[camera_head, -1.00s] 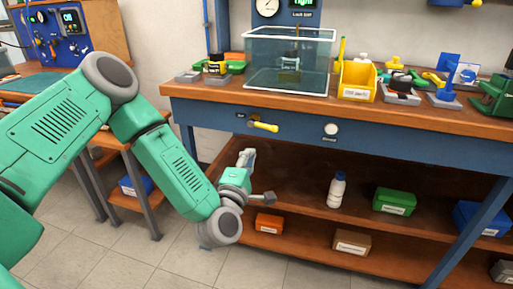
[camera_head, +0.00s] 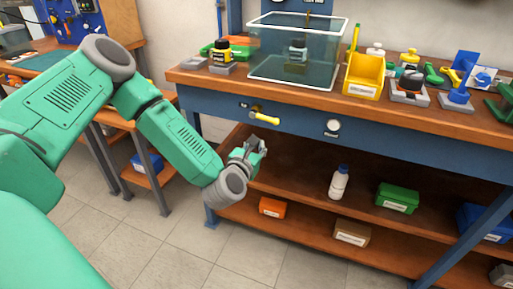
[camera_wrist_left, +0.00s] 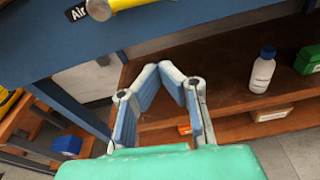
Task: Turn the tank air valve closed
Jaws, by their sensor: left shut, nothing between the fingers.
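The tank air valve has a yellow lever handle (camera_head: 264,118) on the blue front face of the bench, under the tabletop. The handle lies roughly sideways, tilted slightly down to the right. It also shows cut off at the top edge of the left wrist view (camera_wrist_left: 130,4), beside an "Air" label. My left gripper (camera_head: 257,144) is just below the handle, apart from it. In the left wrist view its blue-padded fingers (camera_wrist_left: 160,68) meet at the tips, with nothing between them. My right gripper is not in view.
A clear tank (camera_head: 262,65) stands on the benchtop (camera_head: 215,85), with a yellow bin (camera_head: 362,78) to its right. A round white knob (camera_head: 333,126) is right of the valve. The lower shelf holds a white bottle (camera_head: 339,183) and a green box (camera_head: 397,197).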

